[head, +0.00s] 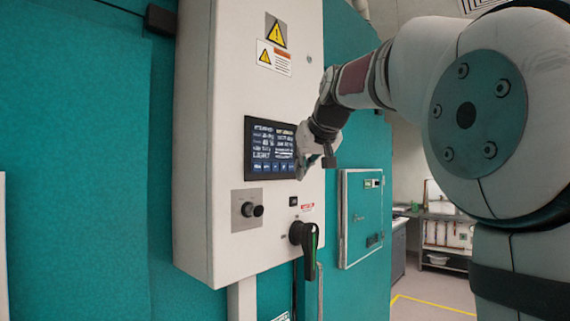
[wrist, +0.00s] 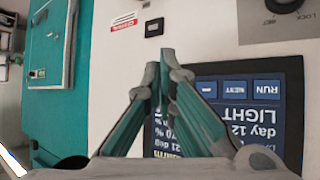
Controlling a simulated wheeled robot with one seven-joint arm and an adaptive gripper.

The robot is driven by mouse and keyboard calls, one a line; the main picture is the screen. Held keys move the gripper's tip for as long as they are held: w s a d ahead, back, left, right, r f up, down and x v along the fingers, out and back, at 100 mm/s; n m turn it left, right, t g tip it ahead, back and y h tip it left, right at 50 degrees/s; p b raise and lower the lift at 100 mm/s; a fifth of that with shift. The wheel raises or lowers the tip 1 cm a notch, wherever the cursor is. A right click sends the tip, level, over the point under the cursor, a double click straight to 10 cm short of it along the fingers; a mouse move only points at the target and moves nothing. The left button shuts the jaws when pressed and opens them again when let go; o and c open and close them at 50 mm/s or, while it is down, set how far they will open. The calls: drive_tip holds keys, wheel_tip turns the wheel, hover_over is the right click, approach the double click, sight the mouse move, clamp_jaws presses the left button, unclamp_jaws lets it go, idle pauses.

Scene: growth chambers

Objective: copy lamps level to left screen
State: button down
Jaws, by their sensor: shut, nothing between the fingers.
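A dark touch screen (head: 262,147) is set in the white control box; it also shows upside down in the wrist view (wrist: 262,112). There it reads "LIGHT", "day 12", and partly hidden lines that look like "70 %" and "21 deg". Blue buttons line one edge, among them "NEXT" and "RUN". My gripper (head: 302,174) is at the right edge of the screen in the head view. In the wrist view my gripper (wrist: 164,62) has its teal fingers together and empty, over the screen's edge and covering part of it. Contact cannot be told.
A teal door panel (head: 362,215) stands to the right. Open floor and a shelf (head: 445,235) lie beyond.

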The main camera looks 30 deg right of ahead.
drive_tip(key=s, duration=0.1)
drive_tip(key=s+d+p, duration=0.1)
drive_tip(key=shift+s+p, duration=0.3)
drive_tip(key=shift+a, duration=0.15)
idle(0.3)
drive_tip(key=s+a+f+n+g+y+b, duration=0.1)
drive_tip(key=s+a+f+g+y+b, duration=0.15)
drive_tip(key=s+a+f, duration=1.55)
drive_tip(key=s+a+f+g+b, duration=0.1)
drive_tip(key=s+f, duration=0.3)
drive_tip(key=f, duration=0.2)
drive_tip(key=s+f+n+g, duration=0.1)
drive_tip(key=s+f, duration=0.3)
drive_tip(key=f, duration=0.3)
drive_tip(key=shift+s+a+b, duration=0.35)
drive_tip(key=shift+a, duration=0.05)
